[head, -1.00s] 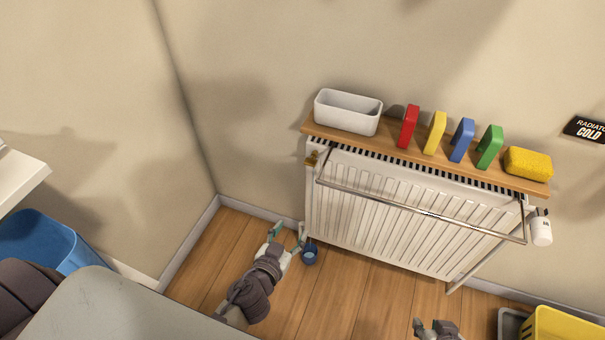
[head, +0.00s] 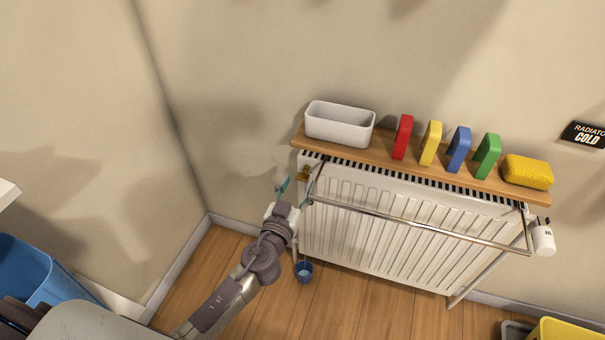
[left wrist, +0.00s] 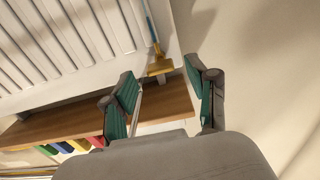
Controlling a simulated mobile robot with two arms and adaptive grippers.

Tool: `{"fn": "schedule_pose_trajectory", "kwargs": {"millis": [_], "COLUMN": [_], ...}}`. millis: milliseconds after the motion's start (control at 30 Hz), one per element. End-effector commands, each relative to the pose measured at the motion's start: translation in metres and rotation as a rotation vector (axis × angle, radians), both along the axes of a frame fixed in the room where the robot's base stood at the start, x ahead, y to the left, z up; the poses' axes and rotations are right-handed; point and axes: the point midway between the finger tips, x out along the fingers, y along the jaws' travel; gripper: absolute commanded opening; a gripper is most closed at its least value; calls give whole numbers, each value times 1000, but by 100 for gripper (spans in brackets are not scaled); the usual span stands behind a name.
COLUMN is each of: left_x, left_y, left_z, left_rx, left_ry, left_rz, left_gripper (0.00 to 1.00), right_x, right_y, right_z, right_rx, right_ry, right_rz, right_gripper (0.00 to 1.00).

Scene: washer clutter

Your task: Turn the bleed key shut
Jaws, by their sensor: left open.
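The brass bleed key (head: 303,174) sits at the upper left corner of the white radiator (head: 385,215), just below the wooden shelf. In the left wrist view the brass key (left wrist: 159,66) shows at the radiator's end, between and beyond the fingertips. My left gripper (head: 294,193) is open and empty beside the radiator's left end, slightly below the key and apart from it. Its two green-padded fingers show in the left wrist view (left wrist: 158,76). How the key is turned is too small to tell. My right gripper is out of view.
A metal towel rail (head: 420,211) spans the radiator's front, close to my left gripper. The shelf (head: 383,154) above bears a white bin (head: 340,126), coloured blocks and a yellow sponge (head: 527,172). A small blue cup (head: 304,271) is below the radiator's left end.

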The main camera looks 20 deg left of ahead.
Motion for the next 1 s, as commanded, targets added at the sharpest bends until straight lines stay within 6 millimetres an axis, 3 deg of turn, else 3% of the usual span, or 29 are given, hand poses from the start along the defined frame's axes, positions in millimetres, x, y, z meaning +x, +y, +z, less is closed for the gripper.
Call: {"fn": "schedule_pose_trajectory", "kwargs": {"millis": [233, 600, 967, 1000], "left_x": [31, 36, 36, 36], "left_y": [-1, -1, -1, -1], "left_z": [0, -1, 0, 0], "left_rx": [1, 0, 0, 0], "left_ry": [0, 1, 1, 1], "left_rz": [0, 1, 1, 1], "left_gripper": [58, 58, 0, 0], "right_x": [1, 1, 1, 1], "right_y": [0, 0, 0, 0], "right_z": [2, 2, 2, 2], "right_rx": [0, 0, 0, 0], "right_ry": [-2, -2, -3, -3], "right_rz": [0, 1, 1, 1], "right_gripper": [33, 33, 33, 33]}}
